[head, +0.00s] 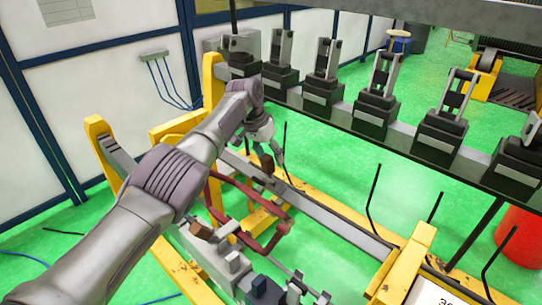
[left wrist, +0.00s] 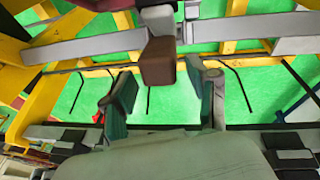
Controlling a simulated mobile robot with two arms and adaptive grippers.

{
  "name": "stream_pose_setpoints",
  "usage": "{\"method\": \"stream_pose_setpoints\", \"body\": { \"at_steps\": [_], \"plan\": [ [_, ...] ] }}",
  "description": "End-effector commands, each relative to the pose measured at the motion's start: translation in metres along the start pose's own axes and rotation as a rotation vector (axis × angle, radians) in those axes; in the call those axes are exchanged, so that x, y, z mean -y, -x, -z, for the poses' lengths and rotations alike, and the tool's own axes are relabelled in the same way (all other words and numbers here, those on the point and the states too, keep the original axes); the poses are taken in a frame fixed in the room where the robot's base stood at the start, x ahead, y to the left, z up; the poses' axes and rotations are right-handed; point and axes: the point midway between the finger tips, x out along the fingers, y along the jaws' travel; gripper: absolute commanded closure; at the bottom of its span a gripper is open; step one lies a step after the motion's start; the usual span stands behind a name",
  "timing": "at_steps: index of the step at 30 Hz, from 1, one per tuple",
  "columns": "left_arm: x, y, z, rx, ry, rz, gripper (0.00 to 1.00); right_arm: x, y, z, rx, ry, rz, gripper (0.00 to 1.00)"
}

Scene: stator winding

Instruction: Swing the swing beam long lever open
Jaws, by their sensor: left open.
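My left gripper (head: 268,154) reaches down from the left over the machine, with its two fingers apart and nothing between them. In the left wrist view, the open fingers (left wrist: 163,90) point toward a brown block (left wrist: 158,62) on a grey mount, which appears just beyond the fingertips. In the head view, the brown block (head: 267,163) is beside the fingers, above a long grey beam (head: 335,224). Dark red bars (head: 236,187) run below and left of the gripper. I cannot tell which bar is the long lever. My right gripper is not in view.
A dark rail with several black clamp-like units (head: 375,105) crosses the upper right. Yellow frame parts (head: 402,265) surround the beam. Thin black rods (head: 373,195) stand up from the frame. A red cylinder (head: 520,240) is at the right edge.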

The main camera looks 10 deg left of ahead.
Motion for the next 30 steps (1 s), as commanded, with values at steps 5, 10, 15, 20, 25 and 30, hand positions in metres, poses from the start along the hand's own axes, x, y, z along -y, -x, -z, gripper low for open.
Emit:
{"method": "stream_pose_setpoints", "body": {
  "at_steps": [5,10,15,20,25,30],
  "plan": [
    [0.0,0.021,0.001,-0.003,-0.001,0.001,0.41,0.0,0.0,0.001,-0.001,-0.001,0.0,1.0],
    [-0.001,0.058,0.003,-0.004,-0.003,0.002,0.41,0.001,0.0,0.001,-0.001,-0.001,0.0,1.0],
    [-0.003,0.091,0.004,-0.002,-0.003,0.0,0.41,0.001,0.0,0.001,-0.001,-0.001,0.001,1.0],
    [-0.004,0.109,0.005,0.0,-0.003,-0.001,0.41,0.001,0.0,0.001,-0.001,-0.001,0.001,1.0],
    [-0.004,0.115,0.005,0.001,-0.003,-0.002,0.41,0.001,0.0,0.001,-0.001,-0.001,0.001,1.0],
    [-0.004,0.115,0.005,0.001,-0.003,-0.002,0.41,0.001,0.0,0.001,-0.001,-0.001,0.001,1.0]
  ]
}}
